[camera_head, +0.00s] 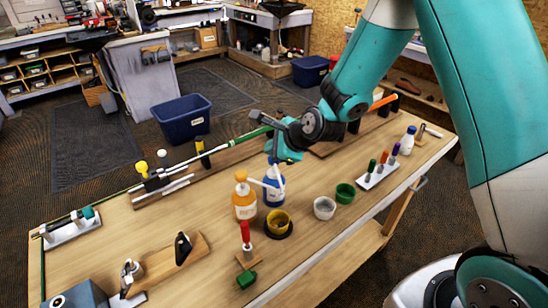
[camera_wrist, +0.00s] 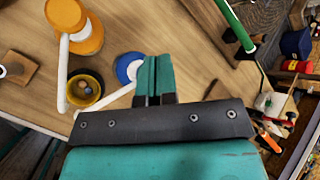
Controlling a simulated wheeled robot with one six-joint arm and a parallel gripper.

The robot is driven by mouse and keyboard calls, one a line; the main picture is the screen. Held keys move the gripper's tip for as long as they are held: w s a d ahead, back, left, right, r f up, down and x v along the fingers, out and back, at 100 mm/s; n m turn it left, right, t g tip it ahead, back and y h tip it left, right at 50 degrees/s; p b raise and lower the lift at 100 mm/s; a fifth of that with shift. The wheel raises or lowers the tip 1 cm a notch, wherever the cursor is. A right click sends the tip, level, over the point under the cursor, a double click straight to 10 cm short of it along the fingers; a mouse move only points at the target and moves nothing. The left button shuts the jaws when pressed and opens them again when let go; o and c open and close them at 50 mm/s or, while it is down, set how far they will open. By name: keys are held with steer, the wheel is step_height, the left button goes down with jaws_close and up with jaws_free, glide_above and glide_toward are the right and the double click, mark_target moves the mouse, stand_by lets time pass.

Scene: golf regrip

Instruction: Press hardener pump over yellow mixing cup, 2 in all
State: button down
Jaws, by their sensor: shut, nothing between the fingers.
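My gripper (camera_head: 283,154) is shut and empty, its teal fingers pointing down just above the blue pump bottle (camera_head: 273,193). In the wrist view the shut fingers (camera_wrist: 154,76) partly cover the blue bottle's round top (camera_wrist: 125,64); I cannot tell whether they touch the pump. The bottle's white spout (camera_wrist: 98,102) reaches toward the yellow mixing cup. The yellow cup (camera_head: 278,222) stands on a dark round base in front of the bottles, and shows in the wrist view (camera_wrist: 84,88). An orange pump bottle (camera_head: 244,205) stands left of the blue one. Which bottle is the hardener is not readable.
A grey cup (camera_head: 324,208) and a green cup (camera_head: 345,193) stand to the right, before a marker rack (camera_head: 378,174). A red-handled tool (camera_head: 245,236) stands front left.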

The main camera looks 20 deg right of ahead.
steer(key=shift+f+b, duration=0.7)
steer(key=shift+f, duration=0.3)
stand_by(0.5)
steer(key=shift+r, duration=0.1)
steer(key=shift+r+p, duration=1.15)
steer(key=shift+r, duration=0.15)
step_height(320, 180, up, 5)
steer(key=p, duration=0.4)
steer(key=shift+r, duration=0.1)
stand_by(0.4)
